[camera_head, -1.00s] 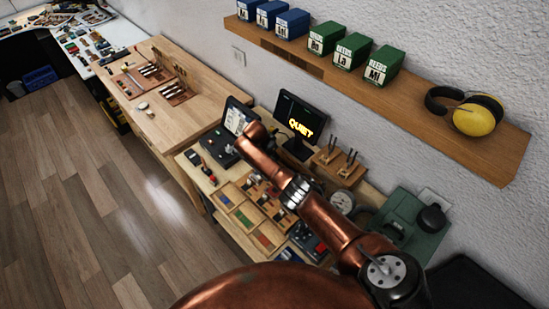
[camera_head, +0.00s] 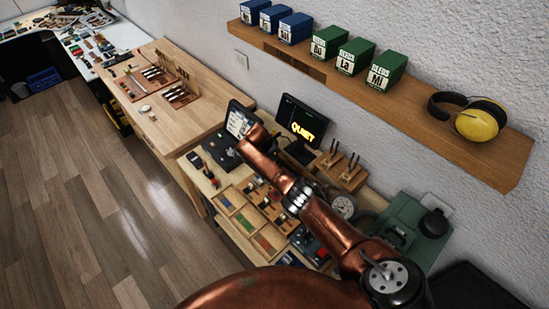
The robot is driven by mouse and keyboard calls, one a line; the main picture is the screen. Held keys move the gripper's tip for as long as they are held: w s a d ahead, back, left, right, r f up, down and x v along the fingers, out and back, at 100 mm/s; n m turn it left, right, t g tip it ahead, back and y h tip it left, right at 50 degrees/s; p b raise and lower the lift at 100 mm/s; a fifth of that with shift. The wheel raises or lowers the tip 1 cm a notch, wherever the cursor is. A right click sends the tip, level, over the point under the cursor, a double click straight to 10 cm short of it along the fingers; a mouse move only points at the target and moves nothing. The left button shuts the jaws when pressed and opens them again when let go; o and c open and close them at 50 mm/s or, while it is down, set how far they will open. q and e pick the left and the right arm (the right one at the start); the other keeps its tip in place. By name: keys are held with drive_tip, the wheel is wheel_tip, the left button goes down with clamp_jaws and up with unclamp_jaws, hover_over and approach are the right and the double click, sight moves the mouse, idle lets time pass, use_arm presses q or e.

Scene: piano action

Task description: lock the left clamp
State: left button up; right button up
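I cannot make out a left clamp in this view; any clamp is too small to tell or hidden. A copper-coloured arm of mine (camera_head: 330,225) rises from the bottom of the picture across the workbench and covers part of it. No gripper fingers show at its far end, so neither gripper is in view.
The near workbench (camera_head: 215,205) carries a dark screen reading "QUIET" (camera_head: 302,120), compartments with coloured strips, small tools and a green case (camera_head: 408,232). A wall shelf (camera_head: 420,115) holds blue and green boxes and yellow earmuffs (camera_head: 478,121). The wooden floor (camera_head: 80,210) at left is clear.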

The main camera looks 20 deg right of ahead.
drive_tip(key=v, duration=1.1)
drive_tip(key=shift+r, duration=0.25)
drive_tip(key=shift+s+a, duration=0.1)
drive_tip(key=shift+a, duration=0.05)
